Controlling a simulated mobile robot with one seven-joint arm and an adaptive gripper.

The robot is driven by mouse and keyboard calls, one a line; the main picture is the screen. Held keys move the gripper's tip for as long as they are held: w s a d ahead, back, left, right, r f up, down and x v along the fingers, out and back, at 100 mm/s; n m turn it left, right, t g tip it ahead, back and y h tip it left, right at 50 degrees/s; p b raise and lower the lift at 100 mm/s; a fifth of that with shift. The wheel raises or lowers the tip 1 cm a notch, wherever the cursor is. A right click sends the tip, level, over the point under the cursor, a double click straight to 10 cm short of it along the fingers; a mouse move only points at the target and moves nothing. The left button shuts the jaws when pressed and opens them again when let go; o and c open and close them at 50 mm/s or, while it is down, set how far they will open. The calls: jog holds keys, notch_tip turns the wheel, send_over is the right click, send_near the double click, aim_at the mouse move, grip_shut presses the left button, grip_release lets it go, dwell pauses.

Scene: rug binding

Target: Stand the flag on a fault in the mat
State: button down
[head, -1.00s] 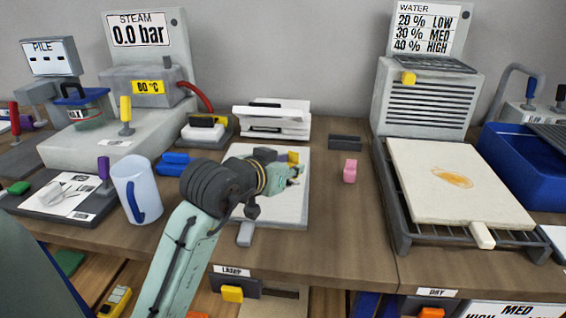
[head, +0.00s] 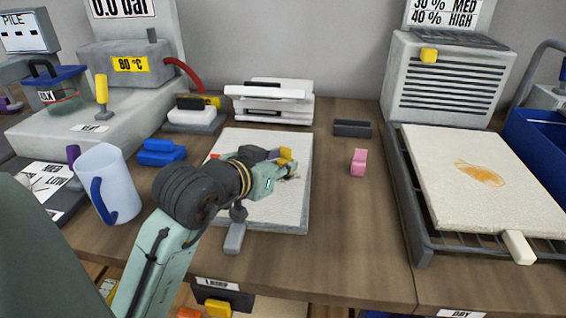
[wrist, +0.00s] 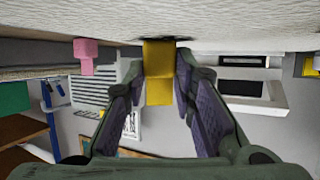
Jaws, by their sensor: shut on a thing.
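A pale grey mat (head: 245,141) lies on the bench under my gripper; its speckled surface fills the top of the wrist view (wrist: 70,20). My gripper (head: 288,163) is over the right part of the mat, low and nearly level. In the wrist view my gripper (wrist: 160,85) is shut on a yellow block (wrist: 159,72), which seems to be the flag; it also shows at the fingertips in the head view (head: 285,154). The block's end meets or nearly meets the mat, beside a small dark patch. Whether that patch is a fault or shadow, I cannot tell.
A pink block (head: 359,162) and a dark tray (head: 352,128) stand right of the mat. A cream mat with an orange stain (head: 470,200) lies on a rack at right. A blue-handled mug (head: 110,185) and blue block (head: 161,152) are at left.

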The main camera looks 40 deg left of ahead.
jog(key=shift+d, duration=0.1)
jog(key=shift+f, duration=0.15)
jog(key=c, duration=1.3)
grip_release()
jog(key=shift+c, duration=0.2)
